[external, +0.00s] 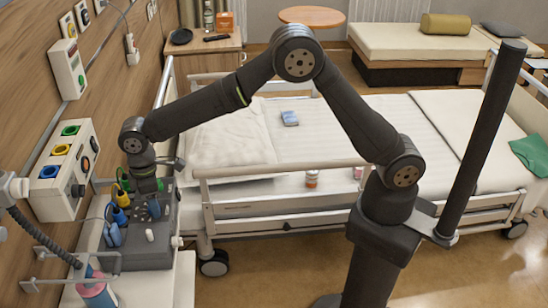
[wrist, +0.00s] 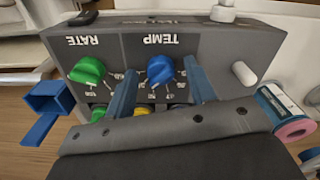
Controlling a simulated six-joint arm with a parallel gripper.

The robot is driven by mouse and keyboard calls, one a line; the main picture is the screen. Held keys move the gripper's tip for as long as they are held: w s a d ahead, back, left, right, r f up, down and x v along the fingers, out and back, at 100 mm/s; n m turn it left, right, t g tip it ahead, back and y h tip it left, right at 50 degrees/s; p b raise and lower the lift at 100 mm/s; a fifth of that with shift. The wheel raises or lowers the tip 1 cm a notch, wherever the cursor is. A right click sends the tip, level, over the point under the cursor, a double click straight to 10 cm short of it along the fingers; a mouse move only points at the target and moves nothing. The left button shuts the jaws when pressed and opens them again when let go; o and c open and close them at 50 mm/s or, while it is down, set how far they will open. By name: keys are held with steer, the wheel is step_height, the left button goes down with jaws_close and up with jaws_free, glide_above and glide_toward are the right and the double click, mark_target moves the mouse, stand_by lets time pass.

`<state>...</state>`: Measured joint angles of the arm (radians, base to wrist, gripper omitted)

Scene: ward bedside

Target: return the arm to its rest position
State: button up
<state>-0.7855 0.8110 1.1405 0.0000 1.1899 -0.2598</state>
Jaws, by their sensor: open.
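My arm reaches left from its base, over the bed rail, down to a grey control box (external: 150,255) on the bedside surface. My gripper (external: 144,208) is low over this box. In the wrist view its two blue fingers are apart, and my gripper (wrist: 160,70) has the blue TEMP knob (wrist: 160,69) between the fingers in the picture. I cannot tell whether they touch the knob. A green RATE knob (wrist: 88,70) is to the left of it. A white knob or lever (wrist: 243,74) is on the right. More knobs are partly hidden behind my gripper.
The bed rail (external: 280,171) runs below my raised arm. Wall panels with coloured sockets (external: 65,165) stand close on the left. A pink-ended bottle (external: 97,290) is at the front left.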

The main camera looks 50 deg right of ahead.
steer(key=n, duration=0.5)
steer(key=shift+w+n, duration=0.1)
steer(key=shift+n, duration=0.3)
